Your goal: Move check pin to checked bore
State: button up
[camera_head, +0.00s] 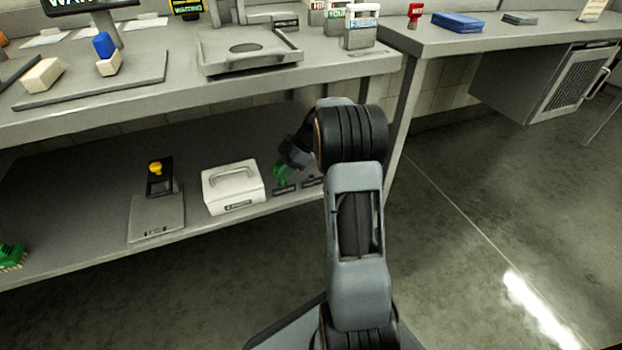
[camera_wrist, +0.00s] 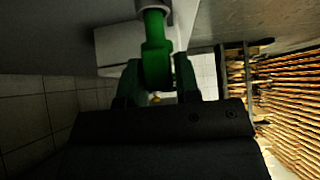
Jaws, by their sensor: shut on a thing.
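My gripper (camera_wrist: 157,72) is shut on a green pin (camera_wrist: 155,48) in the wrist view. The pin is a stepped cylinder, and a grey round part shows at its far end, at the top edge. In the head view my gripper (camera_head: 283,170) is low over the right part of the lower shelf, and a bit of green (camera_head: 279,173) shows at it. Small dark labelled pieces (camera_head: 286,189) lie on the shelf just below. The bores are hidden or too small to tell, and I cannot tell whether the pin touches anything.
On the lower shelf (camera_head: 100,225), a white handled box (camera_head: 233,187) stands left of my gripper. The bench top (camera_head: 190,88) overhangs the shelf.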

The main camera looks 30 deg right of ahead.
jog(key=shift+r+p, duration=0.65)
jog(key=shift+r, duration=0.7)
jog(key=shift+r, duration=0.15)
jog(key=shift+r+p, duration=0.65)
jog(key=shift+r, duration=0.75)
